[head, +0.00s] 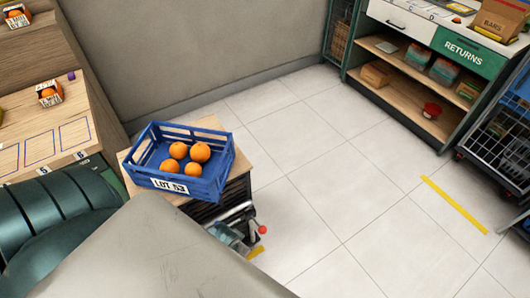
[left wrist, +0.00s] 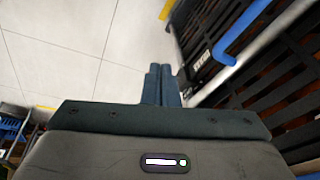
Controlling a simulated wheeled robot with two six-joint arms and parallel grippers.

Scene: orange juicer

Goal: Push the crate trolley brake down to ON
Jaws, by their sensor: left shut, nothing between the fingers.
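In the head view the crate trolley (head: 236,190) has a wooden top and dark slatted side. A blue crate (head: 208,190) with several oranges stands on it. A lever with a red knob (head: 262,229) sticks out low at the trolley's near right; I take it for the brake, but its setting cannot be read. My left gripper (left wrist: 161,68) is shut and empty in the left wrist view, just left of the trolley's dark slatted side (left wrist: 285,90). The red knob is not visible in the wrist view.
A grey bar (left wrist: 252,52) and a blue bar (left wrist: 240,28) run along the trolley in the wrist view. Tiled floor (head: 330,180) is clear to the right. A wooden counter (head: 50,120) stands left; a returns shelf (head: 420,100) stands at the back right.

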